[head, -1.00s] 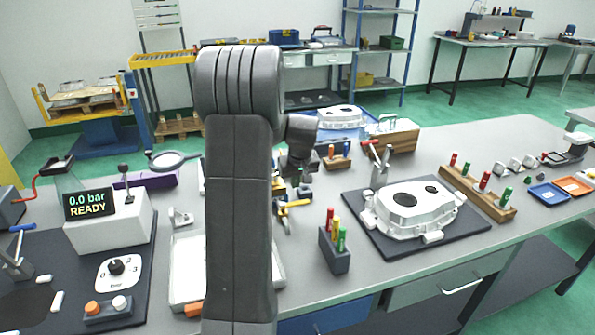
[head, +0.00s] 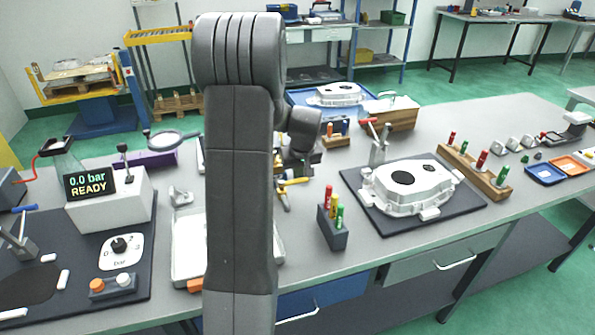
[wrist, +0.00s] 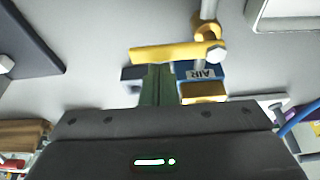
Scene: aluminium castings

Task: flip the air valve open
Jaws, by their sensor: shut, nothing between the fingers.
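The air valve shows in the wrist view with a yellow lever (wrist: 165,53) that points left from its pivot, crosswise to the grey pipe (wrist: 208,10). Below the pivot is a blue block with an "AIR" label (wrist: 202,73). My gripper (wrist: 157,72) is shut and empty, its fingertips just below the lever's middle in the picture. I cannot tell if they touch it. In the head view the yellow lever (head: 292,182) shows partly beside my arm, and the fingers are hidden or too small to make out.
A casting (head: 408,184) on a dark mat stands to the right. A holder with coloured plugs (head: 332,225) stands in front. A display (head: 90,184) reads "0.0 bar READY" at the left. A blue hose (wrist: 300,118) lies at the right in the wrist view.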

